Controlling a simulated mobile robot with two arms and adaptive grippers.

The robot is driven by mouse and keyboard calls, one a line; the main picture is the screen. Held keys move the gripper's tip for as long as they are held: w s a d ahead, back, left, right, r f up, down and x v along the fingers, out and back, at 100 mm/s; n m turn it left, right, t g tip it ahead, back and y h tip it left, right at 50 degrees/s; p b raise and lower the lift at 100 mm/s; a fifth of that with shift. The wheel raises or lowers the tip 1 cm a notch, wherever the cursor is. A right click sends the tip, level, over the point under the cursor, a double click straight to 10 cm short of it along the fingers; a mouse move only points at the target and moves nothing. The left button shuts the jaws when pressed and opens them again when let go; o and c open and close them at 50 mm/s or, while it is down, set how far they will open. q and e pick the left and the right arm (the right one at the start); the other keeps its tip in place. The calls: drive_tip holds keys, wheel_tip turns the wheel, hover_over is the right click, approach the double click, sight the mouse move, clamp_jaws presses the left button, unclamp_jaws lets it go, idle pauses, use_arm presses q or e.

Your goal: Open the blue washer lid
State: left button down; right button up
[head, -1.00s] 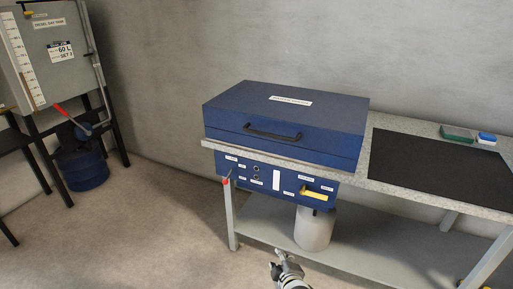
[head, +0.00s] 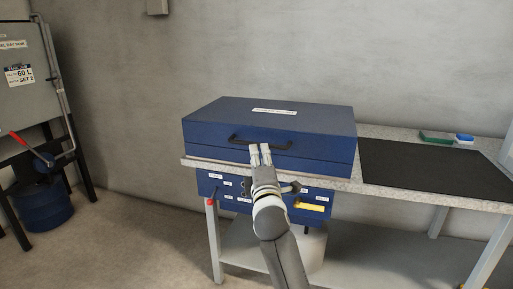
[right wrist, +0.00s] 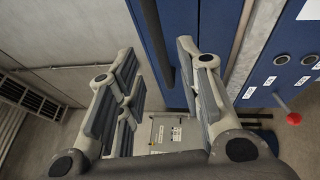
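The blue washer (head: 225,125) stands on the bench with its lid (head: 315,119) shut. A black bar handle (head: 237,138) runs along the lid's front; in the right wrist view the handle (right wrist: 151,25) is a dark bar on the blue front. My right gripper (head: 260,149) is at the middle of the handle. In the right wrist view its fingers (right wrist: 158,58) are spread, with the handle showing in the gap between them. I cannot tell whether they touch it. My left gripper is out of view.
A control panel with a red knob (head: 211,202) and yellow part (head: 310,207) sits below the washer. A black mat (head: 430,170), a green box (head: 436,136) and a blue box (head: 464,138) lie on the bench (head: 365,133). A grey tank (head: 22,95) stands left.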

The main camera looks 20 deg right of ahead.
sight(258, 145)
drive_tip(key=b+x, duration=0.1)
drive_tip(key=x, duration=0.5)
drive_tip(key=shift+w+d, duration=0.1)
drive_tip(key=shift+w, duration=0.3)
clamp_jaws()
